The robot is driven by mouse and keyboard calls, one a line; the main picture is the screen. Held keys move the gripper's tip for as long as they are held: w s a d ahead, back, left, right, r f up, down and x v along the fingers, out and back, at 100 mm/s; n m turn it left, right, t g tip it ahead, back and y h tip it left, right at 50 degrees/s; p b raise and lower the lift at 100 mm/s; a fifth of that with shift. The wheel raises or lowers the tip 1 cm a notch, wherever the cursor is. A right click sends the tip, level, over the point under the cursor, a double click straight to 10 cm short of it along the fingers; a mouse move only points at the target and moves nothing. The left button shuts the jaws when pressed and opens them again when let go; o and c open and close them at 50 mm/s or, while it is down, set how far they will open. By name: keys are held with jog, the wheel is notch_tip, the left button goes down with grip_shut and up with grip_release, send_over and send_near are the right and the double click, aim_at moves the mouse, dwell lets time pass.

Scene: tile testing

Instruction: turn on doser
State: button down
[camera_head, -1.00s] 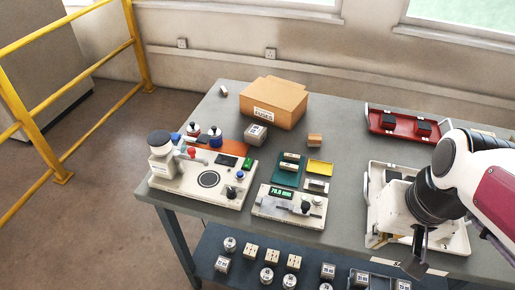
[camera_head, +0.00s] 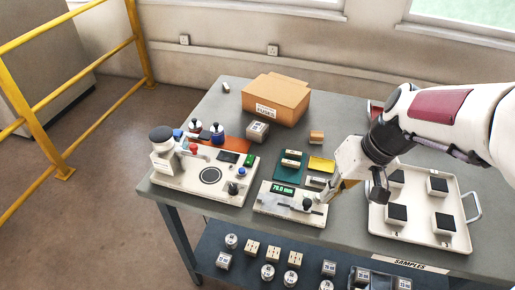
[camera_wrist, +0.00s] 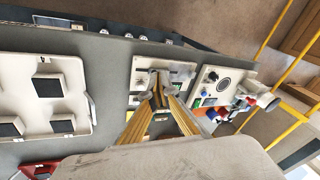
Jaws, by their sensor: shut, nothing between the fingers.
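A cream machine (camera_head: 192,183) with a grey-capped cylinder, a red part, a round plate, and green and blue controls stands at the table's left; it looks like the doser, though no label reads so. In the wrist view the machine (camera_wrist: 212,75) is right of the fingers. A smaller cream device (camera_head: 268,205) with a lit green display reading about 70.0 mm and a black knob stands to its right. My gripper (camera_head: 332,192) is shut and empty just right of and above this device. In the wrist view my gripper's fingertips (camera_wrist: 158,80) overlap the device and hide part of it.
A cream tray (camera_head: 418,222) with several dark-topped blocks lies at the right. A green mat (camera_head: 286,174), a yellow tray (camera_head: 321,164) and a small wooden block (camera_head: 317,137) lie behind the display device. A cardboard box (camera_head: 276,98) stands at the back. A lower shelf holds several weights.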

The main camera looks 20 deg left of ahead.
jog(key=w+a+f+n+y, duration=0.35)
jog(key=w+a+n, duration=0.25)
jog(key=w+a, duration=0.5)
jog(key=w+a+r+n+y, duration=0.2)
jog(key=w+a+r+n, duration=0.2)
jog(key=n, duration=0.3)
jog(key=shift+w+a+r+t, duration=0.2)
jog(key=shift+w+t, duration=0.2)
jog(key=shift+w, duration=0.15)
jog(key=shift+f+n, duration=0.1)
jog(key=shift+n, duration=0.2)
jog(key=shift+a+f, duration=0.1)
send_over(248, 155)
jog(key=s+d, duration=0.1)
jog(key=d, duration=0.2)
notch_tip(248, 155, down, 7)
jog(key=shift+s+r, duration=0.1)
jog(key=shift+r, duration=0.1)
notch_tip(248, 155, down, 2)
jog(key=shift+a, duration=0.1)
jog(key=shift+w+f, duration=0.2)
jog(key=shift+f, duration=0.35)
jog(key=shift+w+f, duration=0.15)
jog(key=shift+f, duration=0.35)
jog(key=shift+f, duration=0.1)
